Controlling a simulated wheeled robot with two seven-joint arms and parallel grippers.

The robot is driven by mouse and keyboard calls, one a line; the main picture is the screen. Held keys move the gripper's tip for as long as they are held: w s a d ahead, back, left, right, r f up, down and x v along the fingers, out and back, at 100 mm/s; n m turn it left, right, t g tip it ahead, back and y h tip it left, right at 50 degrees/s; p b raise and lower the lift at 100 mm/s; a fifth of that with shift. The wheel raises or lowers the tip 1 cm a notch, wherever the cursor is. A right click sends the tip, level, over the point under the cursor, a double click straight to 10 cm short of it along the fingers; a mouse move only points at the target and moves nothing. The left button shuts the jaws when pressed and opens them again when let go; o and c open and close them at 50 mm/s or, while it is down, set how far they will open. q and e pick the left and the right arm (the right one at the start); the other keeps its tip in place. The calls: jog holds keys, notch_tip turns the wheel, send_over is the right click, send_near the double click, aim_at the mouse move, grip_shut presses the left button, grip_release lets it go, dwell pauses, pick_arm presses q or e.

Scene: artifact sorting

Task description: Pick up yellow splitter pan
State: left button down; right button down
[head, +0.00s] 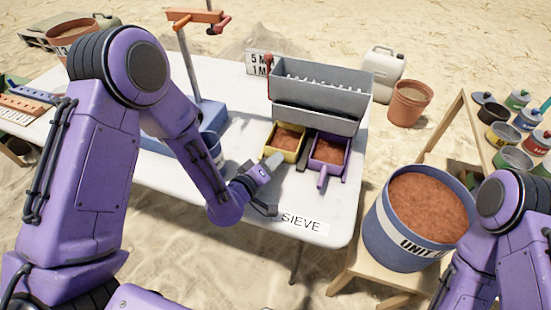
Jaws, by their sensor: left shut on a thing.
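The yellow splitter pan (274,143) sits on the white table in front of the grey splitter box, with reddish-brown soil in it. My left gripper (270,165) is at the pan's near side, shut on what looks like its handle; the fingers hide most of the handle. The pan looks level; I cannot tell whether it touches the table. A purple splitter pan (329,164), also holding soil, is just to its right, with a dark strip between them. My right arm shows at the lower right, but its gripper is out of view.
The grey splitter (316,120) stands right behind the pans. A blue stand (205,115) is to the left. A "SIEVE" label (301,222) lies near the table's front edge. A blue soil bucket (375,238) stands off the table to the right. Open table surface lies left of the label.

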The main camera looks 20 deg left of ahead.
pick_arm(q)
notch_tip(320, 180, up, 3)
jog(key=shift+w+f, duration=0.1)
jog(key=s, duration=0.2)
jog(key=s+a+b, duration=0.1)
jog(key=s, duration=0.1)
jog(key=shift+s+a+f, duration=0.1)
jog(key=shift+s, duration=0.2)
jog(key=p+v, duration=0.5)
jog(key=f+p+v, duration=0.1)
jog(key=p+v, duration=0.3)
jog(key=v, duration=0.4)
jog(key=shift+s+a+f+p, duration=0.2)
jog(key=shift+s+f+p, duration=0.15)
jog(key=shift+f, duration=0.35)
